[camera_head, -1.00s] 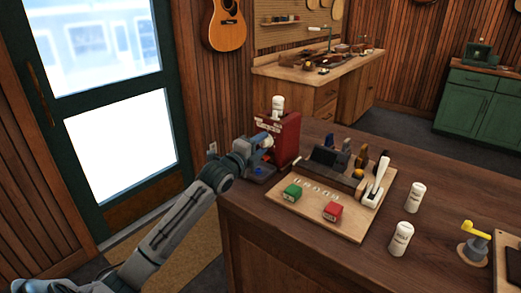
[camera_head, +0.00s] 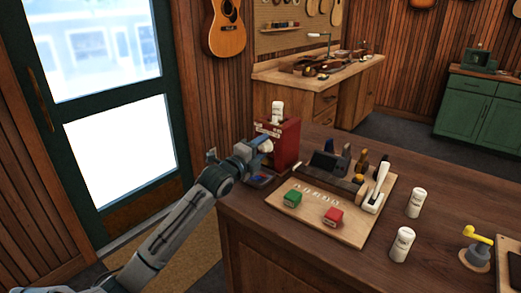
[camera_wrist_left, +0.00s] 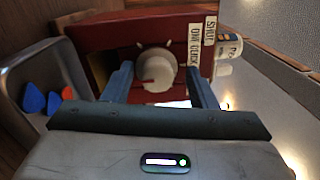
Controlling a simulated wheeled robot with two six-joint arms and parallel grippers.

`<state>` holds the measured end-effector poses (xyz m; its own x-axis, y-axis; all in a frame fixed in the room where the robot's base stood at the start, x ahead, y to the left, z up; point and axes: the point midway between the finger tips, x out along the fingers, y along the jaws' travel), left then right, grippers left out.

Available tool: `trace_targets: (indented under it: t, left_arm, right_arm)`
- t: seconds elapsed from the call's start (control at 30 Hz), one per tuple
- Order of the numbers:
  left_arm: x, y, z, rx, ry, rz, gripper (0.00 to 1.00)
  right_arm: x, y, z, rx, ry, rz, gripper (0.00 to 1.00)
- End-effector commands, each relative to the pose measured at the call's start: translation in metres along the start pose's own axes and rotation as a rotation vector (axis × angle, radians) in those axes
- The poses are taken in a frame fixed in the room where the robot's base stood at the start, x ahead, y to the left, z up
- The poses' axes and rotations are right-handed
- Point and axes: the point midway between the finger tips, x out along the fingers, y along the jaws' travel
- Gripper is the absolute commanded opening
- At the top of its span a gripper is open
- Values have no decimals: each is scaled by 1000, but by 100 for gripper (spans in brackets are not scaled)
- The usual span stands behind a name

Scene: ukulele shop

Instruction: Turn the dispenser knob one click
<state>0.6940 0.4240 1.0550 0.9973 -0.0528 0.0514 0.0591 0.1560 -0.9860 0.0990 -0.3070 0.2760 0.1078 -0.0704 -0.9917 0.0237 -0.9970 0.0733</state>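The red dispenser (camera_head: 286,141) stands at the left end of the wooden counter, with a white bottle (camera_head: 277,112) on top. In the left wrist view its pale round knob (camera_wrist_left: 156,68) faces me, with a red mark at its lower left. Labels reading "ONE CLICK" (camera_wrist_left: 194,45) and "SHUT" (camera_wrist_left: 209,31) are to the knob's right. My left gripper (camera_wrist_left: 160,77) is open, with one blue finger on each side of the knob and narrow gaps visible. In the head view my left gripper (camera_head: 258,149) is at the dispenser's front and partly hides it. My right gripper is not in view.
Blue picks (camera_wrist_left: 42,99) lie in a tray at the dispenser's foot.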

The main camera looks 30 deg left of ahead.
Motion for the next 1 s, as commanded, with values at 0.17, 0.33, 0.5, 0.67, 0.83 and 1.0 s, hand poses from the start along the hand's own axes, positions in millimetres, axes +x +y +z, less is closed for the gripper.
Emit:
trace_targets:
  t: [0.17, 0.33, 0.5, 0.67, 0.83, 1.0]
  left_arm:
    - [-2, 3, 0, -1, 0, 5, 52]
    - [-20, 5, 0, 4, 1, 7, 52]
    - [-48, 5, 0, 7, 2, 7, 52]
    - [-70, 4, 0, 9, 0, 6, 52]
    - [-88, 4, 0, 9, 0, 7, 52]
    - [-100, 3, 1, 7, -2, 5, 52]
  right_arm:
    - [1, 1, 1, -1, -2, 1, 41]
    - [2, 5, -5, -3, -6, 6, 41]
    - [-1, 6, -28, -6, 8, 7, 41]
    - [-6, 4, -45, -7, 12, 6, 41]
    - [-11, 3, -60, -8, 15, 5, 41]
    - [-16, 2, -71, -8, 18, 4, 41]
